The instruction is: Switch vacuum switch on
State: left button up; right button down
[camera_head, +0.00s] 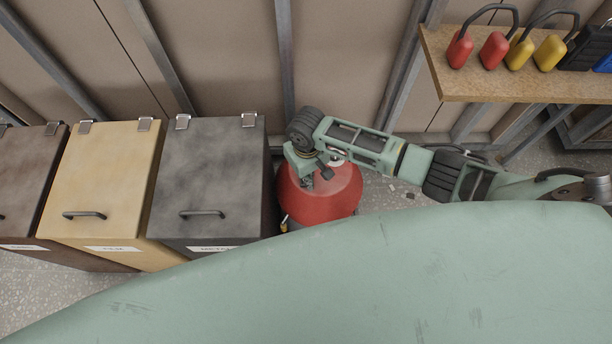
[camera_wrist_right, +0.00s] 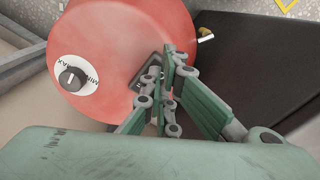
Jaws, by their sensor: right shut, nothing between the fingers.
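The vacuum (camera_head: 318,208) is a red rounded drum on the floor, just right of the grey bin. In the right wrist view its red body (camera_wrist_right: 115,35) fills the upper middle, with a white MIN/MAX dial (camera_wrist_right: 75,78) at left. A small dark switch plate (camera_wrist_right: 145,79) is set in the red body, partly hidden by my fingers; I cannot tell its position. My right gripper (camera_wrist_right: 168,78) is shut and empty, its tips at the plate, apparently touching or very close. In the head view the right gripper (camera_head: 308,181) is over the vacuum's top. My left gripper is not in view.
Grey (camera_head: 208,180), yellow (camera_head: 105,180) and brown (camera_head: 25,180) lidded bins stand left of the vacuum. A wooden shelf (camera_head: 500,88) at upper right holds red and yellow handled items. A panelled wall with metal struts is behind. Some floor right of the vacuum is clear apart from small debris.

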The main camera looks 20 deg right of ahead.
jog(key=shift+f+b, duration=0.45)
jog(key=shift+f, duration=0.4)
jog(key=shift+s+r, duration=0.1)
notch_tip(320, 180, up, 7)
jog(key=p, duration=0.8)
dwell(0.3)
dwell(0.5)
